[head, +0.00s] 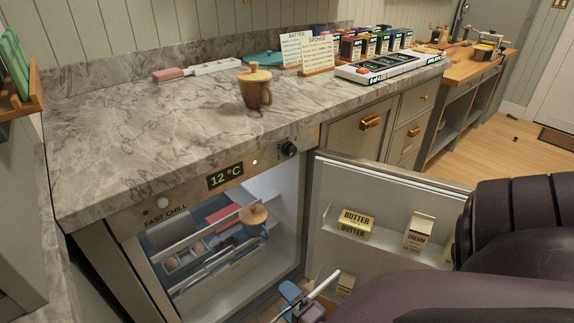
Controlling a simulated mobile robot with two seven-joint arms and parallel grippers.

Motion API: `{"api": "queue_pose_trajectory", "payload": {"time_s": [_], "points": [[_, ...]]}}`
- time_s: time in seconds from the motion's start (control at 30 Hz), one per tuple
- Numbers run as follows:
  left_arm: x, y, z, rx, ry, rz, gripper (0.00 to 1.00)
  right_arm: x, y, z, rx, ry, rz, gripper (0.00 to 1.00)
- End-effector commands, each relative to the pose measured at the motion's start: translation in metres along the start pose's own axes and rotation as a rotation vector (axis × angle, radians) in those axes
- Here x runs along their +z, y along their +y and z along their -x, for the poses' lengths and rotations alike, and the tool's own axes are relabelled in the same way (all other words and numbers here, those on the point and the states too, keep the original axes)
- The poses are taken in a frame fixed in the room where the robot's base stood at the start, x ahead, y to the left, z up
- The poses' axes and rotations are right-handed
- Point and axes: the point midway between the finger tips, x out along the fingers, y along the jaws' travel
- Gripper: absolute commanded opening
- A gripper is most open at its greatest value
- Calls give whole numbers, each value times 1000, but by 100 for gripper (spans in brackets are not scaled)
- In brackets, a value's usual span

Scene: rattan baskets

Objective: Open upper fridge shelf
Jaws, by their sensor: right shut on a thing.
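The fridge under the counter is open, with its door (390,190) swung out to the right. Inside, the upper shelf (205,262) shows metal rails and holds several packets and a blue mug with a wooden lid (254,228). My right gripper (302,300) is low in front of the fridge opening, between the shelf and the door, apart from the upper shelf's rails. It is shut on a small blue thing (290,292) that is mostly hidden, so I cannot tell what it is. My left gripper is out of view.
The door holds a butter box (356,222) and a cream carton (418,232). My dark arm covers the lower right. The space before the fridge is narrow.

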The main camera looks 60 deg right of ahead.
Motion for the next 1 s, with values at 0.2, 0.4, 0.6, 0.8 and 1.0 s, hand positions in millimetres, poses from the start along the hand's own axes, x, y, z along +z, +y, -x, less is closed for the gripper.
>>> {"api": "queue_pose_trajectory", "payload": {"time_s": [0.2,0.4,0.6,0.8,1.0], "points": [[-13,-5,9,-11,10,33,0,1,-144,-27,-234,11,-15,81],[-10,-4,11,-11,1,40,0,2,-163,-27,-228,10,-18,20],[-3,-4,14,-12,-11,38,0,2,-156,-23,-203,8,-21,20],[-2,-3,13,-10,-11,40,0,3,-152,-22,-195,8,-23,20],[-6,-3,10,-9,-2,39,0,3,-151,-22,-193,7,-24,20]]}}
